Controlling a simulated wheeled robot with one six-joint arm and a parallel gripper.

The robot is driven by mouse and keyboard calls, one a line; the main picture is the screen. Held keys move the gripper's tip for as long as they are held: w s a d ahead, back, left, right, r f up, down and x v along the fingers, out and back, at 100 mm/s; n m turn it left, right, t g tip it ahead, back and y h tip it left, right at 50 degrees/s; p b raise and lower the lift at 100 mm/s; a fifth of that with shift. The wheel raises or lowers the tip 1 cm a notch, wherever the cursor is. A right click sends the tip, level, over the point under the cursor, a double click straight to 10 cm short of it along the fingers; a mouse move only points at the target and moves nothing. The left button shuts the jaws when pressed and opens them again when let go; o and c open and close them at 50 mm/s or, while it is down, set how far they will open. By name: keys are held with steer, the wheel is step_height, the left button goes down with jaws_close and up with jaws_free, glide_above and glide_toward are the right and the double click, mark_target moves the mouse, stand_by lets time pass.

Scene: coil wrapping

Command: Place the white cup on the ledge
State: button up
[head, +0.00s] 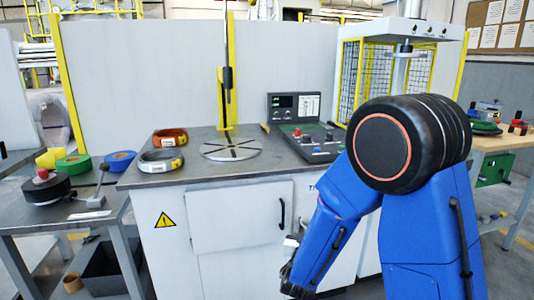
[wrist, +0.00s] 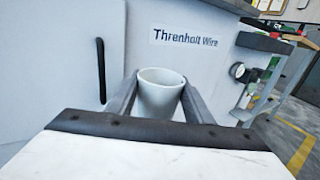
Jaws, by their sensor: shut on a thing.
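The white cup (wrist: 160,95) is upright between the two grey fingers of my gripper (wrist: 160,84) in the wrist view. The fingers are shut on its sides, and its open rim faces up and looks empty. The cup is held in front of the white cabinet (wrist: 205,50) with the "Threnholt Wire" label. In the head view my gripper is low at the bottom, in front of the cabinet and below the worktop (head: 190,178), largely hidden by my blue arm. No surface is clearly marked as the ledge.
The worktop carries an orange coil (head: 170,138), a grey coil (head: 161,161), a round turntable plate (head: 231,149) and a control panel (head: 310,140). A side table (head: 60,217) with tape rolls stands at left. A dark handle (wrist: 101,70) sticks out from the cabinet front.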

steer(key=w+d+f, duration=1.1)
steer(key=d+f, duration=0.3)
steer(key=shift+w+f+h, duration=0.3)
steer(key=shift+f, duration=0.1)
